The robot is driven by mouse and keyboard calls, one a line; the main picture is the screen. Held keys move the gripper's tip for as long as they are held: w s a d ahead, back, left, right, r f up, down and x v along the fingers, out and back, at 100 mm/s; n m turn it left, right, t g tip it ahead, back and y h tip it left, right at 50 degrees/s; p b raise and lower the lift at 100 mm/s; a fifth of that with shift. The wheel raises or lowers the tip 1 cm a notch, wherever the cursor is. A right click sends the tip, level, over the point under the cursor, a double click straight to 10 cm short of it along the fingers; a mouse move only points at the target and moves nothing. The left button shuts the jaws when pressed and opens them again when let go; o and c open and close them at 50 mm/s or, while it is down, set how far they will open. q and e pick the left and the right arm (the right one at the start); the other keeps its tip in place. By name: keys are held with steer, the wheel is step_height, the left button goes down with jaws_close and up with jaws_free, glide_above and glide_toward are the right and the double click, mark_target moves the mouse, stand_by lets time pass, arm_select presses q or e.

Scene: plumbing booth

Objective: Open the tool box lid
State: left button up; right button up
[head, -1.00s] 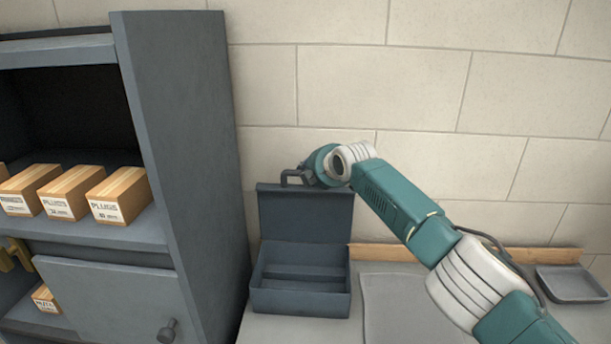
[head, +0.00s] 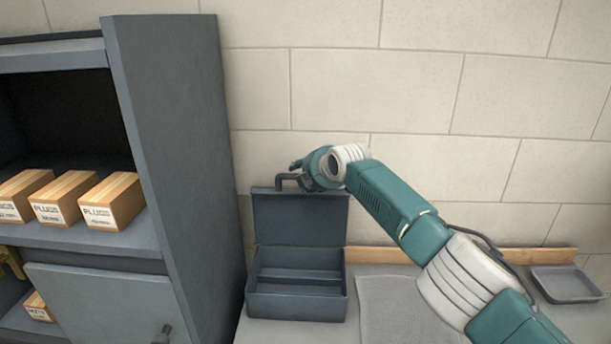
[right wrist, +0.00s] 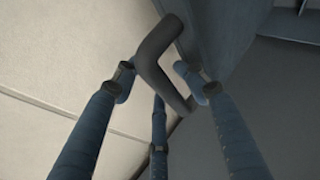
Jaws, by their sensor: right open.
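The grey tool box (head: 296,305) stands on the counter with its lid (head: 300,219) raised upright at the back, and its divided inside shows. The dark handle (head: 283,182) sticks up at the lid's top edge. My right gripper (head: 297,166) is at that top edge, beside the handle, partly hidden behind its own wrist. In the right wrist view the fingers of the right gripper (right wrist: 160,88) are spread, with the bent handle (right wrist: 160,58) passing between them. I cannot tell whether they touch it. My left gripper is not in view.
A tall grey cabinet (head: 180,150) stands close on the left, with boxes of plugs (head: 112,203) on its shelf. A grey mat (head: 395,308) lies right of the tool box. A shallow tray (head: 567,284) sits at the far right. A block wall is behind.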

steer(key=shift+s+d+r, duration=0.25)
steer(key=shift+s+r, duration=0.25)
steer(key=v, duration=1)
steer(key=shift+s+d, duration=0.2)
steer(key=shift+s, duration=0.05)
